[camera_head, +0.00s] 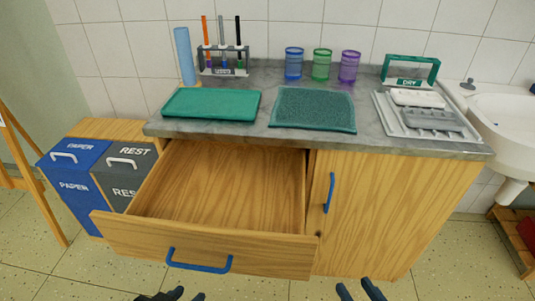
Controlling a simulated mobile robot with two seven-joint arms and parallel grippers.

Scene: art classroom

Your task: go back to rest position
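My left gripper (185,295) shows at the bottom edge of the head view, in front of the open drawer. Only its dark fingertips are in frame; they stand apart with nothing visible between them. My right gripper (361,291) is also at the bottom edge, below the cabinet door. Its two dark fingertips are spread apart and empty. The wooden drawer (215,190) is pulled out and looks empty, with a blue handle (198,262) on its front. Neither gripper touches the drawer or handle. The rest of both arms is out of view.
A grey counter (262,130) holds a green tray (212,104), a dark green mat (313,108), several cups, a brush rack and a drying rack (385,118). Bins (122,172) stand left, a sink (505,122) right. The cabinet door (375,210) is closed.

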